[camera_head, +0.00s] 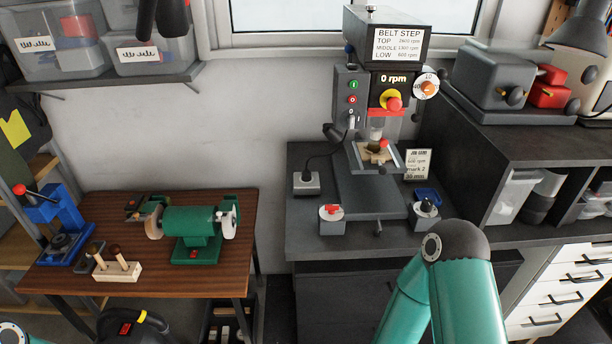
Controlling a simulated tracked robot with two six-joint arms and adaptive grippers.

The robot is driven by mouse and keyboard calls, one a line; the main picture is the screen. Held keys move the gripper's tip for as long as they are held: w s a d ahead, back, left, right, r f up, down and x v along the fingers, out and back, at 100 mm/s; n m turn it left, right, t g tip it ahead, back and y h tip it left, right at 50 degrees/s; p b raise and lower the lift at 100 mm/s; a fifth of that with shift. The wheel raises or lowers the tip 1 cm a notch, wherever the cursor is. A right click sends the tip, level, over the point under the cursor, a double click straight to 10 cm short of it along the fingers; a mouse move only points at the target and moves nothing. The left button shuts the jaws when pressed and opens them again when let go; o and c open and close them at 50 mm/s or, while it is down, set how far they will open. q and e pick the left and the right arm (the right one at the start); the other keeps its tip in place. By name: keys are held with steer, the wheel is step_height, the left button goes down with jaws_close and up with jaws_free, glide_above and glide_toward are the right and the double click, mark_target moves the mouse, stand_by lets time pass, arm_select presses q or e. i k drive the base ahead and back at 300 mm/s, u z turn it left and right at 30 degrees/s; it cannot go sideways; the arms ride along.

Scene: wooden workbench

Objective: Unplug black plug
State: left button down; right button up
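A small black plug (306,177) appears to sit in the grey socket box (307,188) on the dark bench, left of the drill press (371,190). A black cable (325,157) runs from it up to the side of the drill press. The details of the plug are too small to tell. My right arm shows at the lower right, with its teal links and dark joint in front of the bench, but its gripper is not in view. Only a bit of my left arm shows at the lower left corner, and no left gripper is identifiable.
The drill press display reads 0 rpm. A red-knobbed box (331,218) and a black-knobbed box (426,213) flank its base. A wooden table (140,282) at left holds a green bench grinder (191,222). A dark object (172,18) hangs at the top left.

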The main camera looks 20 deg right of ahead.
mark_target(306, 174)
steer(key=u, duration=0.05)
steer(key=k, duration=0.65)
steer(key=u, duration=0.45)
steer(key=i, duration=1.8)
steer(key=z, duration=0.5)
